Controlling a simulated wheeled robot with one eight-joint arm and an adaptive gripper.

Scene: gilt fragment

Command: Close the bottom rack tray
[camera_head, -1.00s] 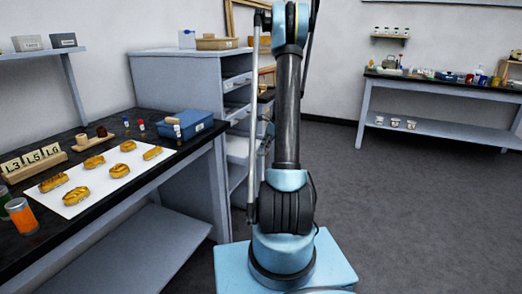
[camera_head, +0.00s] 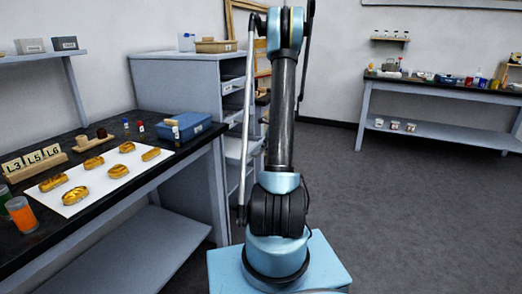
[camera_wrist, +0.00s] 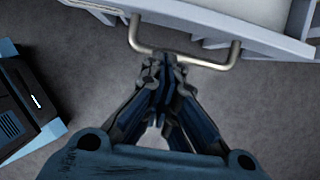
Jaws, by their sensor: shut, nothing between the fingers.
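The grey rack (camera_head: 180,100) stands left of my arm in the head view, its open side partly behind my arm. A pale tray (camera_head: 236,148) sticks out low on that side; I cannot tell there whether it is the bottom one. In the wrist view a grey tray front (camera_wrist: 215,18) with a bent metal handle (camera_wrist: 205,62) crosses the top. My gripper (camera_wrist: 162,62) is shut and empty, its tips overlapping the handle bar in the picture. Whether they touch it is unclear. The gripper is hidden in the head view.
A black-topped bench (camera_head: 150,200) with a white sheet of bread-like pieces and a blue box (camera_head: 185,127) stands at the left. Another bench (camera_head: 440,85) stands at the back right. The grey floor (camera_head: 420,210) to the right is clear. My blue base shows at the wrist view's left.

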